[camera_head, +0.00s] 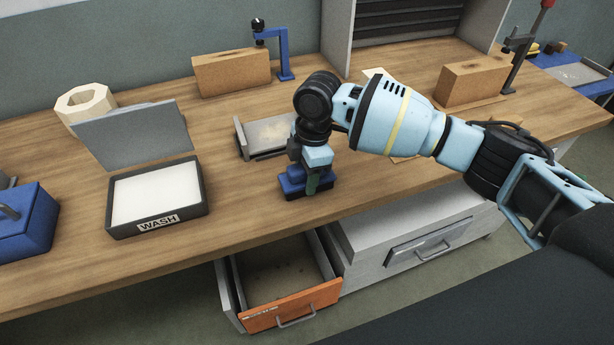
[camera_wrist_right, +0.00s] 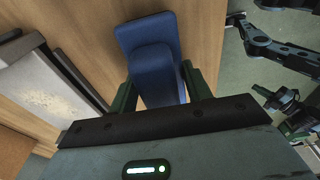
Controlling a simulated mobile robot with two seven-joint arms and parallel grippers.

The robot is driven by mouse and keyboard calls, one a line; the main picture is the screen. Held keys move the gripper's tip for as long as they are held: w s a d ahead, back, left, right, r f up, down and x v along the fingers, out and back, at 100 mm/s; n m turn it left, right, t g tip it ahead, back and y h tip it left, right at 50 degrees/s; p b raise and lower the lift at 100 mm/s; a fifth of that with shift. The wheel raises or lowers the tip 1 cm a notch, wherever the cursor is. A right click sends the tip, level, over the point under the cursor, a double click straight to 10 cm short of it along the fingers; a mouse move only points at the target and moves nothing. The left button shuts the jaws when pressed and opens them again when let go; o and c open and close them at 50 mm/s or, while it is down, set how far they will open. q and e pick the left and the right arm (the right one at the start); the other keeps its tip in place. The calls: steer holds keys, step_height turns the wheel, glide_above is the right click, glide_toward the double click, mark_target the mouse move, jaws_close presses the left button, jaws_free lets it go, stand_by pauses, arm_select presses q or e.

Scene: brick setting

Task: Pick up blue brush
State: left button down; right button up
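The blue brush (camera_head: 293,187) lies on the wooden workbench near its front edge, partly hidden by my right gripper. In the right wrist view the brush (camera_wrist_right: 152,68) shows as a blue block on a wider blue piece. My right gripper (camera_head: 311,182) points down over it. In the wrist view its two green fingers (camera_wrist_right: 160,85) stand on either side of the brush, which sits slightly turned between them. The fingers look close to its sides, but firm contact is not visible. My left gripper is not seen in the head view.
Further left stand an open WASH box (camera_head: 119,229) and a blue toolbox (camera_head: 24,224). An orange-fronted drawer (camera_head: 292,306) is open below the bench edge. Brown blocks (camera_head: 231,72) stand behind.

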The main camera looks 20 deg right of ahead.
steer(key=c, duration=0.5)
steer(key=shift+o, duration=0.2)
